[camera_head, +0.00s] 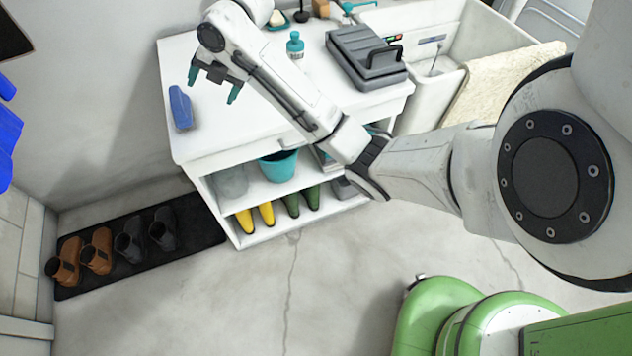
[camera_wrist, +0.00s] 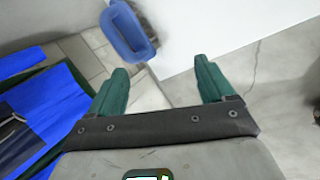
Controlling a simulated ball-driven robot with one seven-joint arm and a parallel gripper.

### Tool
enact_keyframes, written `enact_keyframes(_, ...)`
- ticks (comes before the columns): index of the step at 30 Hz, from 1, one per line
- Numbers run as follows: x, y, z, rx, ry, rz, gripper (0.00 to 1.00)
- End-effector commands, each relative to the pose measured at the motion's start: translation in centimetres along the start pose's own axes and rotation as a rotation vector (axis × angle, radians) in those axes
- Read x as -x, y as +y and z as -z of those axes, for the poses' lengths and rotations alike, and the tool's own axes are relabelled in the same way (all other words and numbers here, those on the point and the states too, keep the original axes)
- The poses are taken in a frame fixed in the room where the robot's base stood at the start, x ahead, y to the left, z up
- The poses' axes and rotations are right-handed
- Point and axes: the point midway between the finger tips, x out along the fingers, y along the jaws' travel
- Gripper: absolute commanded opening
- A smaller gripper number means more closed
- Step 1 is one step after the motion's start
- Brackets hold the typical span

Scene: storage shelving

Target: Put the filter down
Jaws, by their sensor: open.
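My gripper (camera_head: 213,84) is open above the left part of the white counter. Its two green fingers show apart in the wrist view (camera_wrist: 161,68), with nothing between them. A blue, rounded oblong piece (camera_head: 180,107) rests on the counter near its left edge, left of and apart from my gripper. In the wrist view this blue piece (camera_wrist: 147,51) looks hollow with a raised rim, and lies beyond the left fingertip. It may be the filter; I cannot tell for sure. A dark grey case with a handle (camera_head: 365,57) stands at the counter's right.
A teal bottle (camera_head: 295,46) stands at the counter's back, beside my arm. A sink (camera_head: 432,68) with a cream towel (camera_head: 500,82) is at right. A teal bucket (camera_head: 278,167) and boots fill the shelves below. The counter's front left is clear.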

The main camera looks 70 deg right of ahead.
Motion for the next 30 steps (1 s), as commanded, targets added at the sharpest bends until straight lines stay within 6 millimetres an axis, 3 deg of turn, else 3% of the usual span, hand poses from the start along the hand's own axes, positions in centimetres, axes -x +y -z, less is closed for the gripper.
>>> enact_keyframes(1, -1.7, 0.0, 3.7, -0.111, 0.047, -0.012, 0.82)
enact_keyframes(5, -4.4, -1.8, 10.9, -0.435, 0.118, 0.008, 0.82)
enact_keyframes(8, -5.9, -4.7, 16.0, -0.683, 0.147, 0.066, 0.82)
enact_keyframes(12, -7.0, -10.8, 22.0, -1.017, 0.124, 0.186, 0.82)
enact_keyframes(15, -6.9, -16.2, 25.1, -1.238, 0.05, 0.28, 0.82)
enact_keyframes(18, -5.9, -21.7, 26.7, -1.43, -0.066, 0.35, 0.82)
enact_keyframes(22, -4.1, -27.4, 27.0, -1.61, -0.23, 0.388, 0.82)
enact_keyframes(26, -2.6, -30.5, 26.4, -1.709, -0.343, 0.385, 0.82)
enact_keyframes(30, -2.0, -31.6, 26.0, -1.748, -0.389, 0.376, 0.82)
